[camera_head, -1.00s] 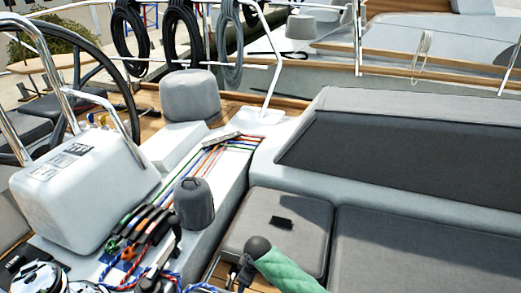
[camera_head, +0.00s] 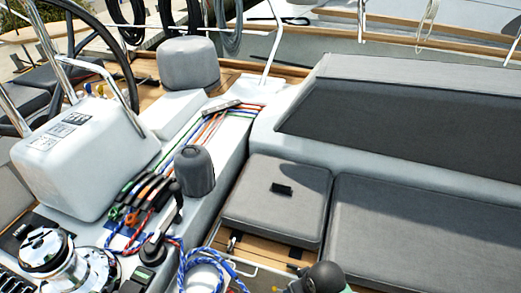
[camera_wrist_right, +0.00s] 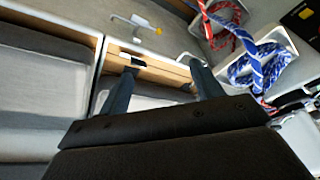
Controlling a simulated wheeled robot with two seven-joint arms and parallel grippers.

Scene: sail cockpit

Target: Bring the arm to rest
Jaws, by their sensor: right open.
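My right gripper (camera_wrist_right: 164,76) shows in the right wrist view with its two dark fingers apart and nothing between them. The fingertips lie in front of a wooden strip (camera_wrist_right: 152,68) at a locker edge; I cannot tell whether they touch it. In the head view, a dark rounded part of my right arm (camera_head: 325,277) with a little green beside it shows at the bottom edge, right of centre. The right gripper's fingers are not clear in that view. My left arm and gripper are in neither view.
A grey seat cushion (camera_head: 275,195) and a longer bench cushion (camera_head: 425,240) lie near the arm. To the left are a chrome winch (camera_head: 45,250), a blue rope coil (camera_head: 205,265) and a steering pedestal (camera_head: 85,160). Red rope (camera_wrist_right: 228,30) lies in a bin.

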